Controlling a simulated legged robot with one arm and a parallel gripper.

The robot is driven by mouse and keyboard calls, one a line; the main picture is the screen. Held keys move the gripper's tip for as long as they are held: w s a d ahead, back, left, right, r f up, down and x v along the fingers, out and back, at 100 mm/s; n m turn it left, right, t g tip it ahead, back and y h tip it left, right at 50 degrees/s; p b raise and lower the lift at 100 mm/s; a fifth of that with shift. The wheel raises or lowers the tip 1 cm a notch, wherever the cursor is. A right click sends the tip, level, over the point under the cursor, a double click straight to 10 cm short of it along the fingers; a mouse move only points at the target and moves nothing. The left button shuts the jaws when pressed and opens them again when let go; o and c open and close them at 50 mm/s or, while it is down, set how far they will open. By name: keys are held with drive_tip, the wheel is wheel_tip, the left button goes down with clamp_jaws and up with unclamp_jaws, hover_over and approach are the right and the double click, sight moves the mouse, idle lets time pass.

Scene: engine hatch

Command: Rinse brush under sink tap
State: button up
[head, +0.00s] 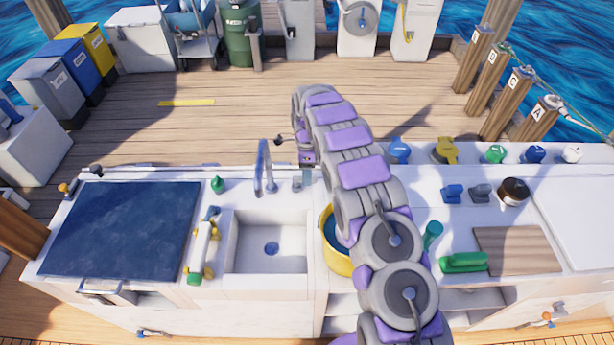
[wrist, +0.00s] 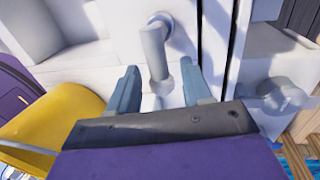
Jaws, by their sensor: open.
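The sink (head: 285,241) is a white basin set in the counter, with a dark drain in its floor and no water visible. My gripper (head: 302,180) points down at the counter's back edge, just right of the tap. In the wrist view my gripper (wrist: 160,90) is open, with a short light-grey handle-like fitting (wrist: 156,55) between its fingers. I cannot tell whether they touch. A green brush-like object (head: 463,262) lies on the right counter; I cannot tell surely whether it is the brush.
A yellow bucket (head: 337,262) stands right of the sink, partly hidden by my arm; it also shows in the wrist view (wrist: 62,117).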

drive_tip(key=shift+s+a+f, duration=0.15)
drive_tip(key=shift+a+f, duration=0.3)
drive_tip(key=shift+f, duration=0.1)
drive_tip(key=shift+d, duration=0.25)
drive_tip(key=shift+c, duration=0.7)
drive_tip(key=shift+d+r, duration=0.1)
drive_tip(key=shift+d, duration=0.05)
drive_tip(key=c, duration=0.3)
drive_tip(key=shift+a, duration=0.25)
clamp_jaws()
